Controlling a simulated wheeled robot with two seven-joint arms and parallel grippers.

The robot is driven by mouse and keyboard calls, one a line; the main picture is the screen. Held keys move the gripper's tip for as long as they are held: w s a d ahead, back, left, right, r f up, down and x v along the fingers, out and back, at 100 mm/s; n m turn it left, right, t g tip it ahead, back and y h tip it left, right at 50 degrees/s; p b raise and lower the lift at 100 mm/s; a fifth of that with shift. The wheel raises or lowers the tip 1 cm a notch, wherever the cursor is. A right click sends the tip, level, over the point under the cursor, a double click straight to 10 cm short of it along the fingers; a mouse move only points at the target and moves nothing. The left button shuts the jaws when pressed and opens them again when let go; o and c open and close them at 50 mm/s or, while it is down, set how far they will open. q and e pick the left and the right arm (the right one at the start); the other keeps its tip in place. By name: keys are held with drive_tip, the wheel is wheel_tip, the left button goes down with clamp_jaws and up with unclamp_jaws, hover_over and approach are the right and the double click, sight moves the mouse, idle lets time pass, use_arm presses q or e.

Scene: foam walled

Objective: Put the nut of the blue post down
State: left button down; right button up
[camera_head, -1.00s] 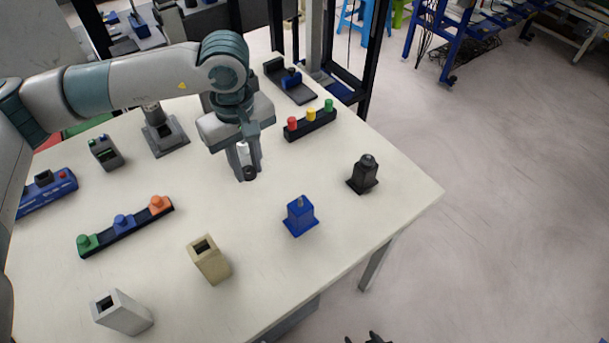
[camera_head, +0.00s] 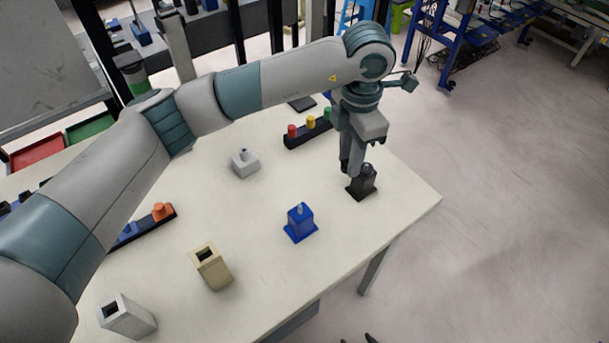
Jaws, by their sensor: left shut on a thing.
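The blue post (camera_head: 301,223) stands near the table's right part with a bare pale stud on top. My left gripper (camera_head: 351,168) points down beside the top of the black post (camera_head: 363,186). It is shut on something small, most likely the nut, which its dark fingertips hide. I cannot tell whether the fingers touch the black post. A small white post (camera_head: 245,163) with a short stud stands left of the gripper. My right gripper is not clearly in view.
A beige block (camera_head: 211,267) and a white block (camera_head: 127,316), both with square holes, stand at the front. A rack with red, yellow and green pegs (camera_head: 310,128) lies behind. An orange-pegged rack (camera_head: 147,228) is partly behind my arm. The table's middle is clear.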

use_arm(q)
drive_tip(key=shift+d+r+n, duration=0.1)
drive_tip(key=shift+d+n, duration=0.2)
drive_tip(key=shift+d, duration=0.1)
drive_tip(key=shift+a, duration=0.15)
drive_tip(key=s+a+m, duration=0.4)
drive_tip(key=a+m, duration=0.7)
drive_tip(key=a, duration=0.4)
drive_tip(key=s+a+m, duration=0.3)
drive_tip(key=a+m, duration=0.8)
drive_tip(key=a, duration=0.4)
drive_tip(key=shift+s+f+m, duration=0.4)
use_arm(e)
drive_tip(key=shift+c, duration=0.7)
drive_tip(key=c, duration=0.5)
use_arm(q)
drive_tip(key=shift+d, duration=0.1)
